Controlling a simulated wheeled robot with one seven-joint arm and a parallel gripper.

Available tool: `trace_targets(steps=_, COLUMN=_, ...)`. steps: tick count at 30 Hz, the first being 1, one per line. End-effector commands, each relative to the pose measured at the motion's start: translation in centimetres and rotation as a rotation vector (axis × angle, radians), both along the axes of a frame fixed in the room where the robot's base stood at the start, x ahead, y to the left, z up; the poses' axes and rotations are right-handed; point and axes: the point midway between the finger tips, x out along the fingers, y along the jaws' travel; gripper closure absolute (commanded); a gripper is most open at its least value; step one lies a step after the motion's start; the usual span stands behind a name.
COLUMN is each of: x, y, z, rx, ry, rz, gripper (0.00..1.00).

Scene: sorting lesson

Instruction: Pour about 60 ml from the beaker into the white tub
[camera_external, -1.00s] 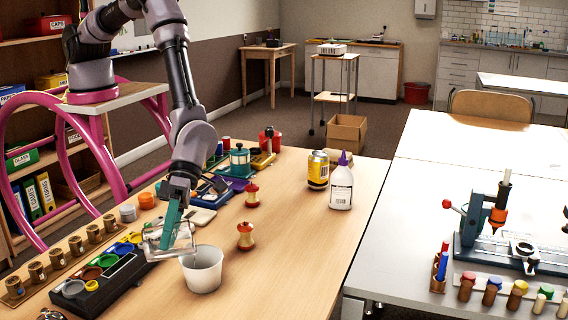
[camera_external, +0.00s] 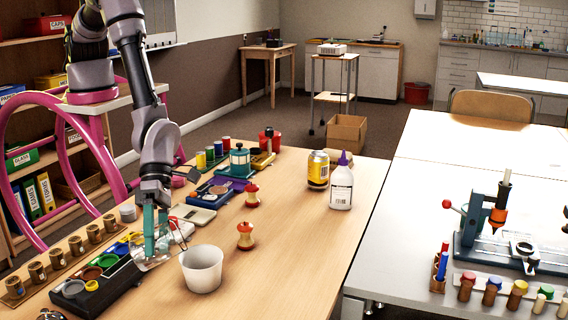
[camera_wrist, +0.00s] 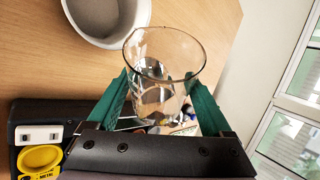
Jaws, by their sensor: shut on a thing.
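The white tub (camera_external: 202,270) stands upright on the wooden table, near its front. It also shows at the top of the wrist view (camera_wrist: 122,38). My gripper (camera_external: 157,250) has teal fingers and is shut on the clear glass beaker (camera_wrist: 165,60), which sits between the fingertips in the wrist view (camera_wrist: 160,92). In the external view the beaker (camera_external: 150,262) is just left of the tub, partly hidden by the fingers. Its exact tilt and the liquid level in it are hard to tell. The inside of the tub is mostly out of sight.
A black tray of coloured cups (camera_external: 90,290) lies left of the beaker. A white bottle with a purple cap (camera_external: 341,188) and a yellow can (camera_external: 318,170) stand farther back. The table right of the tub is clear.

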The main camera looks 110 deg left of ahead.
Motion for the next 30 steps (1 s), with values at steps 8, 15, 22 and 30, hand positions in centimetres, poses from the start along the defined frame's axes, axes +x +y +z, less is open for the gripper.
trace_targets(steps=8, x=-0.4, y=-0.5, z=-0.8, rx=0.097, ry=-0.121, rz=-0.005, gripper=0.85)
trace_targets(steps=15, x=-0.5, y=-0.6, z=-1.0, rx=0.174, ry=-0.218, rz=-0.007, gripper=0.85)
trace_targets(steps=22, x=-0.5, y=-0.6, z=-0.4, rx=0.240, ry=-0.301, rz=-0.006, gripper=0.85)
trace_targets(steps=30, x=-0.5, y=-0.6, z=-0.2, rx=0.268, ry=-0.334, rz=-0.003, gripper=0.85)
